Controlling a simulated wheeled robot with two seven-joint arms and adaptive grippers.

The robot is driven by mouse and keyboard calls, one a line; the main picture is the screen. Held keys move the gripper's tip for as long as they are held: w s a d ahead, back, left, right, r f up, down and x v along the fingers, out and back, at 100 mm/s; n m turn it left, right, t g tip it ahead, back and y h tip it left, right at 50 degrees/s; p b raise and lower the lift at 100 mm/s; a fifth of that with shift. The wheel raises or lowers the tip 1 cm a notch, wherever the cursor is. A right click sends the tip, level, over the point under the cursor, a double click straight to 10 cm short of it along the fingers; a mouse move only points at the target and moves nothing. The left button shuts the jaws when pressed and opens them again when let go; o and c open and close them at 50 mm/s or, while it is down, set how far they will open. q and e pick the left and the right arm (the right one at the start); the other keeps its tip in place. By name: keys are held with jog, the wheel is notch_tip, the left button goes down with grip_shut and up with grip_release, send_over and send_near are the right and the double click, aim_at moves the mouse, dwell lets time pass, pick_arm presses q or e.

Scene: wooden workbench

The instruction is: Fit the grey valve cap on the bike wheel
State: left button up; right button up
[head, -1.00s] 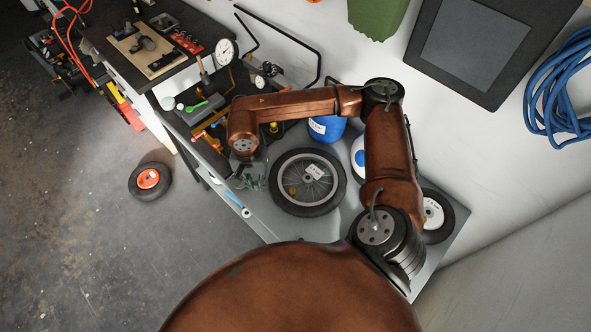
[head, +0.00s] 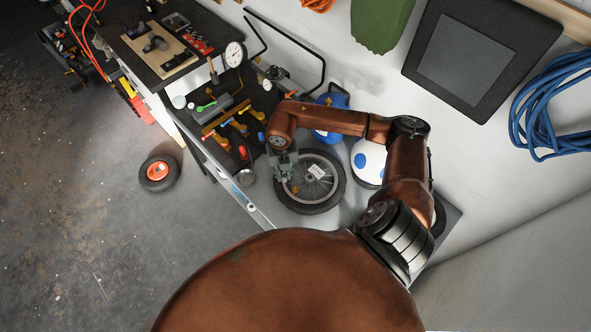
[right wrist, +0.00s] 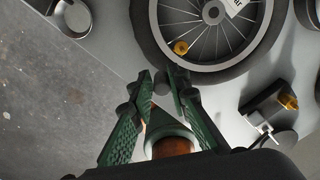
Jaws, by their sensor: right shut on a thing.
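The bike wheel (head: 333,202) lies flat on the bench, with a black tyre, metal spokes and a white tag. It fills the top of the right wrist view (right wrist: 266,52). A small yellow round piece (right wrist: 181,47) sits among its spokes near the rim. My right gripper (head: 284,166) is over the wheel's left edge. In the right wrist view its green fingers (right wrist: 168,82) are shut on a small grey piece (right wrist: 161,86), apparently the valve cap, just outside the tyre in the picture. The fingers partly hide the cap. The valve stem cannot be made out. My left gripper is out of view.
A silver can (head: 246,177) stands left of the wheel by the bench edge. A tray of tools (head: 228,128) lies behind it. A blue container (head: 327,135) and a white-and-blue round container (head: 368,160) stand beside the wheel. A small loose wheel (head: 158,172) lies on the floor.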

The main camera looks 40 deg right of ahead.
jog(key=shift+s+d+f+m+b, duration=0.35)
jog(key=shift+d+f+m, duration=0.35)
jog(key=shift+f+m, duration=0.75)
jog(key=shift+s+d+f+m+b, duration=0.2)
jog(key=shift+d+f+m+b, duration=0.4)
jog(key=shift+f+m, duration=0.8)
jog(key=shift+s+d+f+m+b, duration=0.3)
jog(key=shift+d+f+m, duration=0.55)
jog(key=shift+m, duration=1.1)
jog(key=shift+f+b, duration=0.8)
jog(key=shift+f, duration=0.5)
jog(key=o, duration=0.8)
jog(key=shift+o, duration=0.4)
jog(key=o, duration=0.4)
